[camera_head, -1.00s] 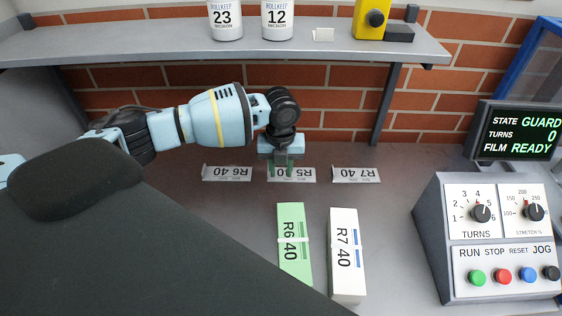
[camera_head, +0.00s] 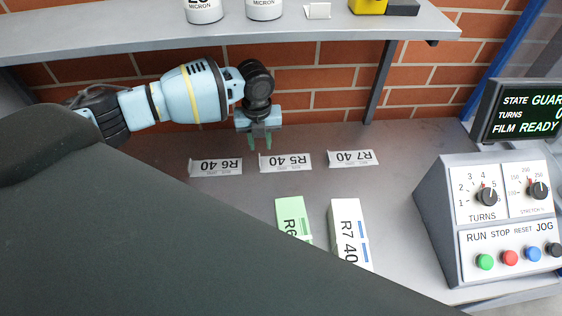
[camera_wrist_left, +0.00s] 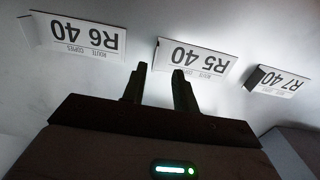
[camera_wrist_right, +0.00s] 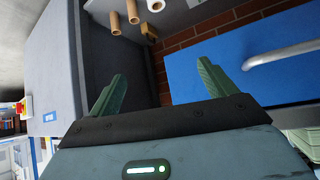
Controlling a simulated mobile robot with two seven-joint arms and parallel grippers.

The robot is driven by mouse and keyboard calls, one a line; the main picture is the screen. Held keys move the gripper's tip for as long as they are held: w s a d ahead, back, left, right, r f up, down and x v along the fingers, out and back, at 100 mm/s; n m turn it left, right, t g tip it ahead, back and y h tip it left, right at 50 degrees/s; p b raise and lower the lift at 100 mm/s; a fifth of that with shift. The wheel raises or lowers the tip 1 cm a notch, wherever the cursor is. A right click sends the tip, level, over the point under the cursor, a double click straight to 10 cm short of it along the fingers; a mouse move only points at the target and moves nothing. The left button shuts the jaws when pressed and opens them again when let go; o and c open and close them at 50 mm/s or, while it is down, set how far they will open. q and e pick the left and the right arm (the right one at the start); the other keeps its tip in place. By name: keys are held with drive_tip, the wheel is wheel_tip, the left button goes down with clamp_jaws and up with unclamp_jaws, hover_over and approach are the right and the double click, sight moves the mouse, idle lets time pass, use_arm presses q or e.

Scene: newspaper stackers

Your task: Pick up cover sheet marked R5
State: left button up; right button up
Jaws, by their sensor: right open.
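The cover sheet marked R5 40 (camera_head: 286,163) is a white label lying on the grey bench, between the R6 40 sheet (camera_head: 216,167) and the R7 40 sheet (camera_head: 353,158). It also shows in the left wrist view (camera_wrist_left: 196,60), just past the fingertips. My left gripper (camera_head: 260,143) is behind and slightly left of the R5 sheet. Its fingers are apart with nothing between them; contact with the bench cannot be told. My right gripper (camera_wrist_right: 160,72) is open and empty, away from the sheets, facing a blue panel.
A green R6 bundle (camera_head: 291,222) and a white R7 40 bundle (camera_head: 349,235) lie in front of the sheets, the green one partly hidden. A control box (camera_head: 490,225) stands at right. A shelf (camera_head: 240,38) overhangs the back.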

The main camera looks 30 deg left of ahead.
use_arm(q)
drive_tip(key=shift+s+a+f, duration=0.1)
drive_tip(key=shift+a+f, duration=0.05)
drive_tip(key=shift+f, duration=1.4)
drive_tip(key=shift+s+a+f, duration=0.1)
drive_tip(key=shift+f, duration=1.4)
clamp_jaws()
